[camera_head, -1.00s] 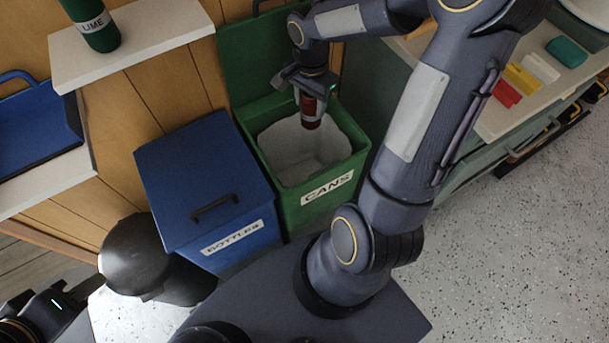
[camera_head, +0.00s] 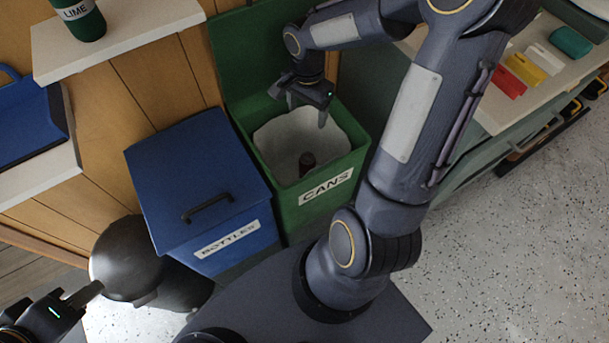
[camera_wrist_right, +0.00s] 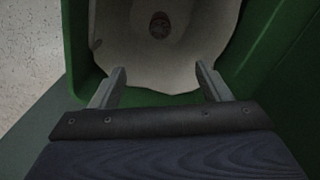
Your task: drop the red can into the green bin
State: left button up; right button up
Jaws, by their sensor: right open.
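The red can (camera_head: 307,160) is down inside the white-lined green bin (camera_head: 318,213) labelled CANS, apart from my gripper. It looks dark there, and in the right wrist view the can (camera_wrist_right: 160,25) shows end-on at the top, within the liner. My right gripper (camera_head: 306,112) is open and empty above the bin's opening. Its two spread fingers (camera_wrist_right: 159,70) also show in the right wrist view. My left gripper (camera_head: 88,293) is at the lower left edge, far from the bin; its jaw state is unclear.
A closed blue bin (camera_head: 200,185) labelled BOTTLES stands left of the green bin. A green LIME container (camera_head: 80,20) is on a white shelf (camera_head: 130,38) at upper left. A counter at right holds red, yellow, white and teal items. Speckled floor at lower right is clear.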

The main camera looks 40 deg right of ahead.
jog(key=shift+r, duration=0.1)
notch_tip(320, 180, up, 8)
jog(key=p, duration=0.1)
dwell(0.3)
dwell(0.4)
